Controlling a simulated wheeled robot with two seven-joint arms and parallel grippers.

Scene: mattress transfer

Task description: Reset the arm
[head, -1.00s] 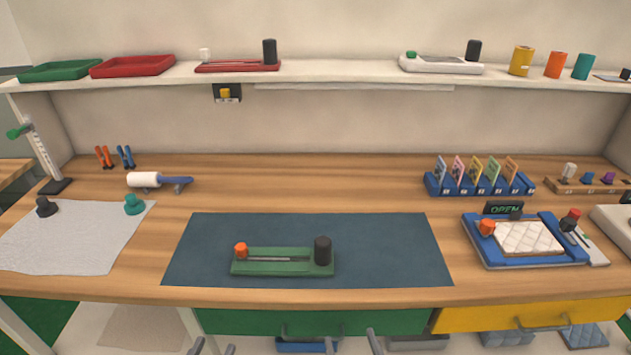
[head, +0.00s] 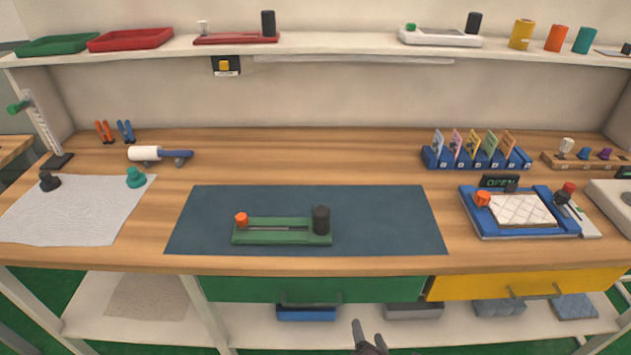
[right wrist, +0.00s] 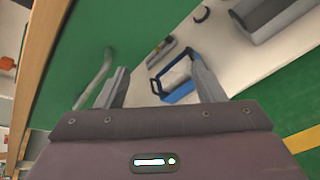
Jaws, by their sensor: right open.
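My right gripper (head: 364,338) shows at the bottom edge of the head view, in front of the bench and below the drawers. In the right wrist view its two fingers (right wrist: 161,86) are apart with nothing between them that they touch. My left gripper is not in view. On the bench, a white quilted pad (head: 523,209) lies in a blue tray (head: 487,226) at the right. A green fixture (head: 270,238) with an orange knob and a black knob sits on the dark blue mat (head: 375,225).
The green drawer front (head: 310,289) and yellow drawer front (head: 525,284) have protruding handles near my right gripper. Blue bin (head: 306,313) and grey bin (head: 413,311) stand on the lower shelf. A grey cloth (head: 75,210) lies at bench left. The mat's right half is clear.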

